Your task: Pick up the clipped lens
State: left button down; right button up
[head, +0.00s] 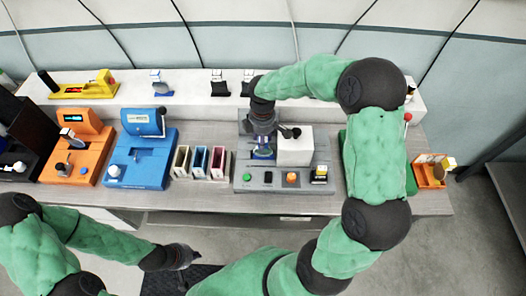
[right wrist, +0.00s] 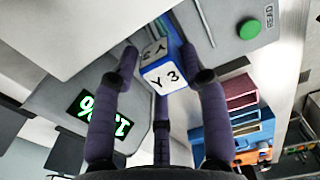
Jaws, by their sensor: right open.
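A white and blue block marked "Y 3" (right wrist: 163,74) sits on the grey device in the right wrist view; I cannot make out a lens on it. My right gripper (right wrist: 158,62) is open, with its purple-grey fingers on either side of the block. In the head view my right gripper (head: 262,138) points down at the grey device (head: 250,186), where a small blue part (head: 263,153) shows just below it. Whether the fingers touch the block is unclear. My left gripper (head: 184,257) hangs low in front of the bench, away from the device; its jaw state is unclear.
A white box (head: 295,150) stands right beside the right gripper. Coloured slots (head: 200,162), a blue machine (head: 142,160) and an orange machine (head: 80,155) stand to the left. Several tagged pieces stand on the white shelf (head: 190,88) behind. An orange bin (head: 430,172) is at the right.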

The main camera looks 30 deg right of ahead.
jog(key=f+b, duration=0.1)
jog(key=f, duration=0.4)
jog(key=shift+s, duration=0.2)
grip_shut()
